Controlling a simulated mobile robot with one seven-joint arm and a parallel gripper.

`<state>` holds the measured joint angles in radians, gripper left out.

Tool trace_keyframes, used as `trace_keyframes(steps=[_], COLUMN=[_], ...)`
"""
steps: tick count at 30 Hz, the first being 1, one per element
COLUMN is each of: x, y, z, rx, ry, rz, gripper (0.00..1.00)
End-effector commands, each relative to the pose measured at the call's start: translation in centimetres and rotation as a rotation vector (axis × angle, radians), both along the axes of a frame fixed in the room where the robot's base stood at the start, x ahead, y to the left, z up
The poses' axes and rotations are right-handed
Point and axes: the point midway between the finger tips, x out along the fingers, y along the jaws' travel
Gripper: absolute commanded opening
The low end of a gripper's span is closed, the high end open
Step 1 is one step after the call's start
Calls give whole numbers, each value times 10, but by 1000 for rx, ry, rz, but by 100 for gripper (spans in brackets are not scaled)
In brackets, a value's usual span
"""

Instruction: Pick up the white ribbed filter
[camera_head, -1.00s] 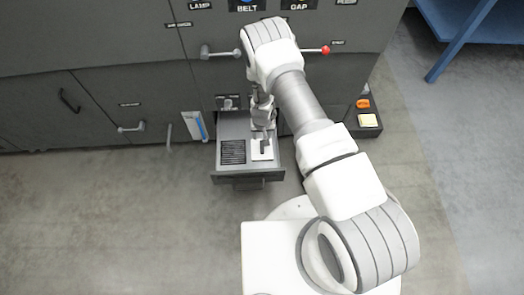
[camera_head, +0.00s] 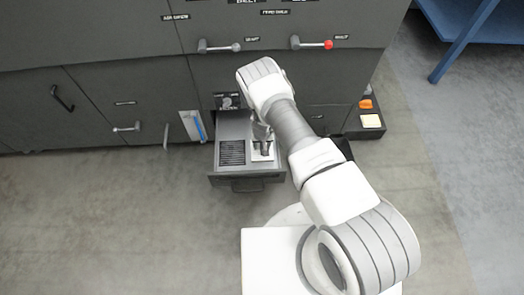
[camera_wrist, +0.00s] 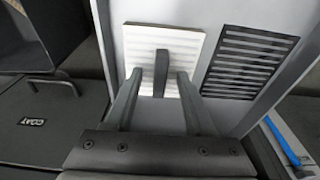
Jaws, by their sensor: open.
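The white ribbed filter (camera_wrist: 186,45) lies flat in the open drawer (camera_head: 248,184), with a dark upright tab (camera_wrist: 161,62) at its middle. In the head view the white filter (camera_head: 257,158) is at the drawer's right side, partly hidden by my gripper. My gripper (camera_wrist: 160,76) is open, with one finger on each side of the tab and a gap to each. I cannot tell how deep the fingers reach along the tab.
A dark slotted panel (camera_head: 232,153) lies in the drawer beside the filter; it also shows in the wrist view (camera_wrist: 248,63). The drawer walls are close around. Handles, including a red-knobbed lever (camera_head: 327,45), stick out of the cabinet above. The floor in front is clear.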

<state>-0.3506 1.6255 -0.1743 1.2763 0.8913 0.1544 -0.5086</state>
Motion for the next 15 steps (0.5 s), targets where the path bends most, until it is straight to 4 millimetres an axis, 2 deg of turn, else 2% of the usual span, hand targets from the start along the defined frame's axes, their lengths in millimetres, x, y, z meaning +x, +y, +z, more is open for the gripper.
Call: trace_keyframes(steps=[3,12,15], x=[0,0,0], y=[0,0,0], z=[1,1,1], rx=[0,0,0], ry=[0,0,0], rz=[0,0,0], gripper=[53,0,0])
